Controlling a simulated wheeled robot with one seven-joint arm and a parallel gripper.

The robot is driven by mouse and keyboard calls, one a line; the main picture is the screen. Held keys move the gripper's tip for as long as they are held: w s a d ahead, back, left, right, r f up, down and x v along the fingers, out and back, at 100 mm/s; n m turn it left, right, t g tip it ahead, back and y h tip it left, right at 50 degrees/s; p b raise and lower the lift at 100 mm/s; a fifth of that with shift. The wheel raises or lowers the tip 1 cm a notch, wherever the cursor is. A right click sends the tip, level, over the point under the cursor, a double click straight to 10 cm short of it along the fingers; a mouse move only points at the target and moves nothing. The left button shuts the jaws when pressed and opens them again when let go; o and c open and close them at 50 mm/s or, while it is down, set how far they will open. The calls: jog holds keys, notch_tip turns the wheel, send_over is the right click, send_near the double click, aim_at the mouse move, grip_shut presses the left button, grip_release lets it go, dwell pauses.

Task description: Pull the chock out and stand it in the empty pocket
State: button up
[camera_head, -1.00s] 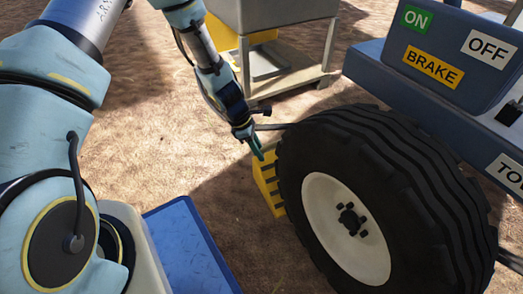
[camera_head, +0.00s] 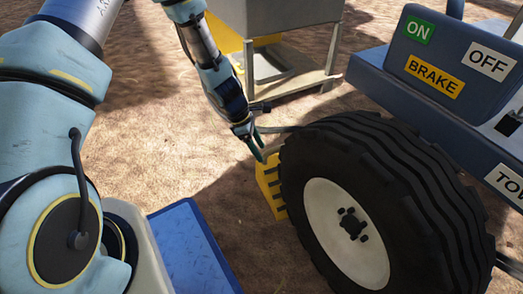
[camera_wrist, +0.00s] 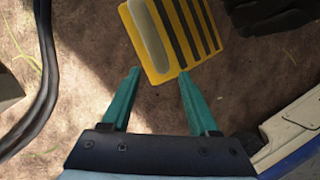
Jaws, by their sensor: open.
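The yellow chock (camera_head: 270,187) with dark ribs sits on the ground against the left side of the big black tire (camera_head: 385,175). The tire hides part of it. In the wrist view the chock (camera_wrist: 172,38) lies just ahead of the fingertips, with a pale rounded bar along its left side. My gripper (camera_head: 260,153) is at the top of the chock in the head view. My gripper (camera_wrist: 158,72) has its two green fingers apart, with nothing held between them. I cannot tell whether a fingertip touches the chock. I see no empty pocket that I can make out.
A grey bin on a stand (camera_head: 285,75) with a yellow panel is behind my gripper. A blue machine body with ON, OFF and BRAKE labels (camera_head: 435,75) rises at the right. A dark hose (camera_wrist: 42,75) runs along the wrist view's left. Bare ground lies left of the chock.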

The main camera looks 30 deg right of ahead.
jog(key=p+v, duration=0.3)
jog(key=v, duration=0.5)
